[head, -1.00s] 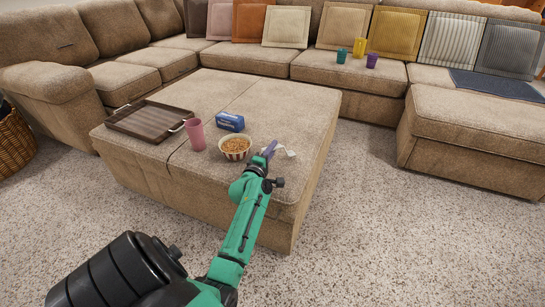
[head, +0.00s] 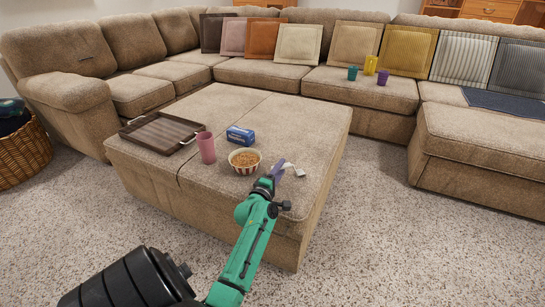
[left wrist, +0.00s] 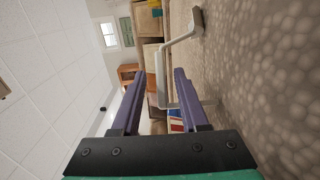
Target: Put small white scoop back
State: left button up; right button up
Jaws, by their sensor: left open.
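The small white scoop (head: 299,171) lies on the beige ottoman (head: 225,102) near its front right edge. In the left wrist view the white scoop (left wrist: 181,40) shows a bent handle that runs down into the space between my purple fingers. My left gripper (head: 280,166) is just left of the scoop, low over the ottoman, and its fingers (left wrist: 160,80) are apart. I cannot tell whether either finger touches the handle. My right gripper is not in view.
A striped bowl of brown pieces (head: 244,169) stands just left of my gripper. A blue box (head: 240,136), a pink cup (head: 206,148) and a brown tray (head: 150,135) are further left. A sofa (head: 345,88) with several cushions and three coloured cups stands behind.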

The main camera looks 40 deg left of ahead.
pick_arm(q)
jog(key=p+v, duration=0.2)
jog(key=v, duration=0.8)
jog(key=shift+s+r, duration=0.15)
jog(key=s+d+f+m+g+h, duration=0.15)
jog(key=d+f+m+h, duration=0.3)
jog(key=d+m, duration=0.55)
jog(key=s+d+f+m+g+h, duration=0.15)
jog(key=d+f+m+h, duration=0.35)
jog(key=d, duration=0.8)
jog(key=s+d+m+g+h, duration=0.1)
jog(key=s+d+m, duration=0.3)
jog(key=d, duration=0.2)
jog(key=s+d+f+m+g+h, duration=0.1)
jog(key=s+d+m+g+h, duration=0.1)
jog(key=s+d+m, duration=0.2)
jog(key=d+m, duration=0.1)
jog(key=d, duration=0.2)
jog(key=shift+s+f, duration=0.15)
jog(key=shift+s, duration=0.25)
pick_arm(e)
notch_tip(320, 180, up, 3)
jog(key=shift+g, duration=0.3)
pick_arm(q)
jog(key=shift+d+h, duration=0.1)
jog(key=shift+h, duration=0.15)
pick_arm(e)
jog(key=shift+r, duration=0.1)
